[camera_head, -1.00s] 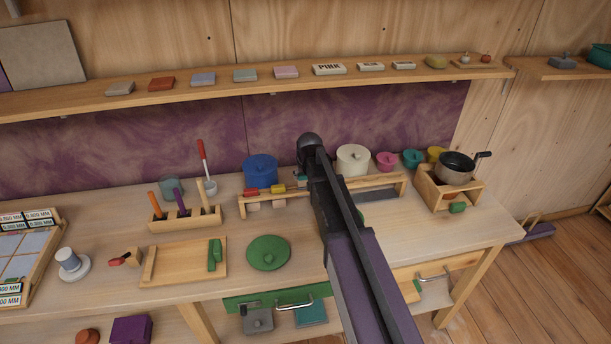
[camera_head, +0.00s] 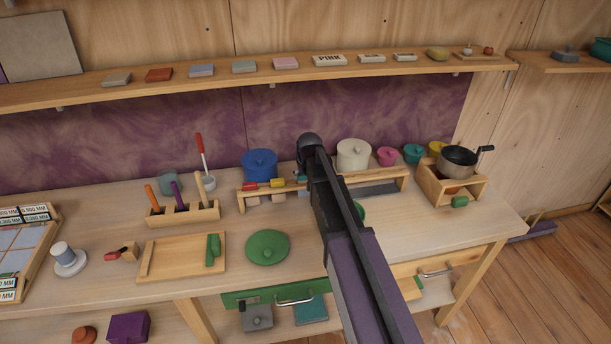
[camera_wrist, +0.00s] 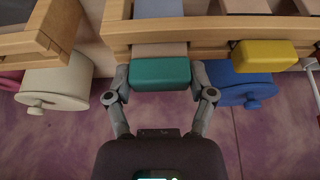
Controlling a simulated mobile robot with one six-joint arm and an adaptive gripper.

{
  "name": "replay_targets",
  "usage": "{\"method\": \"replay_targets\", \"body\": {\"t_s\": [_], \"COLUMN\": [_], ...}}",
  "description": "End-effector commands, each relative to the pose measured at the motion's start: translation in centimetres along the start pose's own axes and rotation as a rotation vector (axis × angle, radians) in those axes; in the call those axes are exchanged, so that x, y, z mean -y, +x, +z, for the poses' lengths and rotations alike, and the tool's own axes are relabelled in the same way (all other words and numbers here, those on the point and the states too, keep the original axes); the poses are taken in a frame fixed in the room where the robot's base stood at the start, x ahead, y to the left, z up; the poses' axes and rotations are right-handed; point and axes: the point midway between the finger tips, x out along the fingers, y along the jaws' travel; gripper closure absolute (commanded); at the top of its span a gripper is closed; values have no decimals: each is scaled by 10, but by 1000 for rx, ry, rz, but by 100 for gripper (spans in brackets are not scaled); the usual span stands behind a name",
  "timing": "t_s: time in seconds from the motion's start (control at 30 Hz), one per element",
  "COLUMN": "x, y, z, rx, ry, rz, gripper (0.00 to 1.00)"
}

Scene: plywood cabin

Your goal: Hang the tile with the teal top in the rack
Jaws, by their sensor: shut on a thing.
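The tile with the teal top (camera_wrist: 160,74) is between the two fingers of my gripper (camera_wrist: 160,80) in the wrist view. My gripper is shut on its teal top, at the wooden rack (camera_wrist: 215,28). A pale part of the tile shows at the rails, with a grey strip beyond. I cannot tell whether the rack bears its weight. A yellow-topped tile (camera_wrist: 262,55) hangs beside it. In the head view the rack (camera_head: 390,182) stands at the back of the bench, with the yellow top (camera_head: 277,183) and a red top (camera_head: 250,187). My arm hides the gripper there.
A blue pot (camera_head: 260,165) and a cream pot (camera_head: 353,154) stand behind the rack. A dark pan (camera_head: 457,163) sits on a wooden box to the right. A green lid (camera_head: 267,247) and a wooden tray (camera_head: 185,258) lie in front.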

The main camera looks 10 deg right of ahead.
Motion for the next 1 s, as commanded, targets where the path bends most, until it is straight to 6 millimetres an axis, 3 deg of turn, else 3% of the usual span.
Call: {"method": "replay_targets", "body": {"t_s": [0.77, 0.8, 0.87, 1.0], "x": [0, 0, 0, 0], "y": [12, 12, 12, 12], "z": [5, 5, 5, 5], "rx": [0, 0, 0, 0], "ry": [0, 0, 0, 1], "rz": [0, 0, 0, 0], "gripper": [64, 18, 0, 0]}}
